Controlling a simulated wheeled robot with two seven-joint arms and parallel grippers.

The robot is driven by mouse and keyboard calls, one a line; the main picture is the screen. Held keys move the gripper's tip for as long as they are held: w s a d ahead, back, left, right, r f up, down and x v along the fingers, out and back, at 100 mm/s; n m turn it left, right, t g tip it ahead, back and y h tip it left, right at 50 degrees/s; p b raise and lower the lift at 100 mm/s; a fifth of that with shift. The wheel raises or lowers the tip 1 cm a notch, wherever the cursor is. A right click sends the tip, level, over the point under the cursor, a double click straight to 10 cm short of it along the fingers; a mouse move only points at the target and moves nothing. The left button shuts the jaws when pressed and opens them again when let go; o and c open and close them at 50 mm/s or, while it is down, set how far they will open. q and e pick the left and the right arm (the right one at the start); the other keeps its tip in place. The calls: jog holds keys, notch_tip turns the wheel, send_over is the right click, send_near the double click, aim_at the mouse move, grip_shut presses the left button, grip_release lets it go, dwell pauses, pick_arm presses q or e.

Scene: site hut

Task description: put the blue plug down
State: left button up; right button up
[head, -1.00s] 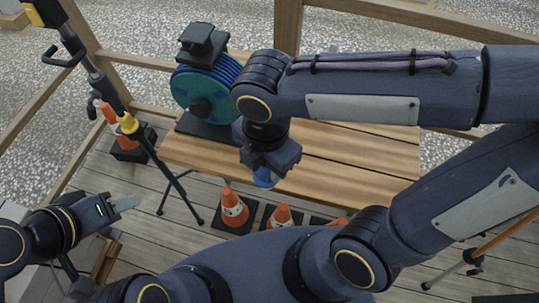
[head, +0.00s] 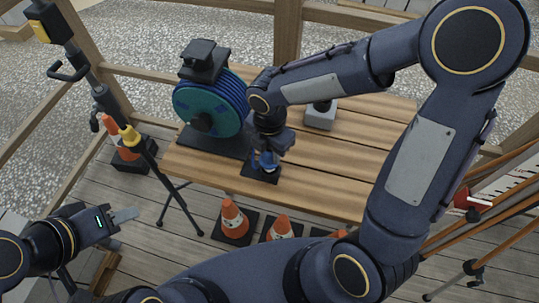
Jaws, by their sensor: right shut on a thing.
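The blue plug (head: 265,161) is in the head view, at the tip of my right gripper (head: 266,156). The gripper is shut on it and points down over the front left part of the wooden table (head: 330,185). A small dark square base (head: 261,173) lies under the plug at the table's front edge. I cannot tell whether the plug touches it. My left gripper (head: 124,216) is at the lower left, away from the table, with a grey finger showing; its opening is unclear.
A blue cable reel (head: 212,105) stands on the table left of my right gripper. A grey block (head: 321,116) sits behind it. Orange cones (head: 234,221) stand on the floor in front. A yellow-black tripod pole (head: 131,135) stands left. The table's right part is clear.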

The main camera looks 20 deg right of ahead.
aim_at(269, 159)
jog(key=shift+w+f, duration=0.15)
jog(key=shift+f, duration=1.55)
jog(key=shift+f+b, duration=0.25)
jog(key=shift+b, duration=0.15)
jog(key=o, duration=1.1)
notch_tip(269, 159, up, 13)
jog(key=shift+d+f+p, duration=0.1)
jog(key=shift+f+p, duration=0.05)
jog(key=shift+p, duration=0.55)
